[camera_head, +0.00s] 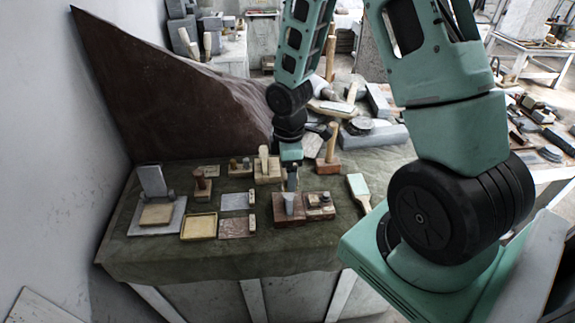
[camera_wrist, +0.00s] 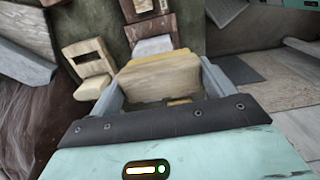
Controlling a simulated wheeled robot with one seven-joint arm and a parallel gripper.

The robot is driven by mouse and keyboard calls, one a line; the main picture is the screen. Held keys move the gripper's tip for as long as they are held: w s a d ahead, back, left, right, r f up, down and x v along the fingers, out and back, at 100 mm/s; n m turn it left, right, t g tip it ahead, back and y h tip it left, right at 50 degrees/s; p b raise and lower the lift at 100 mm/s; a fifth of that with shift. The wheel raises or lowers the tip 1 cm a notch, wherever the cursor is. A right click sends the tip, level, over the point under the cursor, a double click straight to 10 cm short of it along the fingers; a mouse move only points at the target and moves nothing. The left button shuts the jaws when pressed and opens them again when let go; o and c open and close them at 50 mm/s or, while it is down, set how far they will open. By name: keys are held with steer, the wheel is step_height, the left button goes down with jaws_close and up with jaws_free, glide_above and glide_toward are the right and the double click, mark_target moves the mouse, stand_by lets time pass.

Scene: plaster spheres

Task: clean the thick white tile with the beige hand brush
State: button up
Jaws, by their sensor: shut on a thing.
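My gripper (camera_head: 291,181) is low over the middle of the cloth-covered table. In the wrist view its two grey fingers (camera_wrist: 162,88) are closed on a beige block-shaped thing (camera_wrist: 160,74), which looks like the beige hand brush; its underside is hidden. Just beyond it, a whitish flat piece (camera_wrist: 153,46) lies by a red-brown block (camera_wrist: 150,28); this may be the thick white tile. I cannot tell whether the brush touches it.
Several small blocks and tiles stand close around, among them a pale grey tile (camera_head: 236,201), a yellowish tray (camera_head: 198,227) and a wooden block (camera_head: 267,170). A pale green-white tool (camera_head: 358,187) lies to the right. The table's front strip of green cloth (camera_head: 200,262) is clear.

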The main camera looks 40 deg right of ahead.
steer(key=shift+f+b, duration=1.75)
steer(key=shift+f, duration=0.65)
steer(key=shift+f, duration=0.3)
steer(key=shift+w+d+r, duration=0.15)
steer(key=shift+w+d, duration=0.15)
steer(key=shift+w+d+p, duration=0.35)
steer(key=shift+w+p, duration=0.05)
steer(key=shift+w, duration=0.15)
steer(key=shift+s+a, duration=0.1)
steer(key=shift+s, duration=0.05)
steer(key=shift+s+a+b, duration=0.35)
steer(key=shift+s+a, duration=0.25)
steer(key=shift+s, duration=0.25)
steer(key=shift+s+a+b, duration=0.3)
steer(key=shift+s+a, duration=0.25)
steer(key=shift+s, duration=0.3)
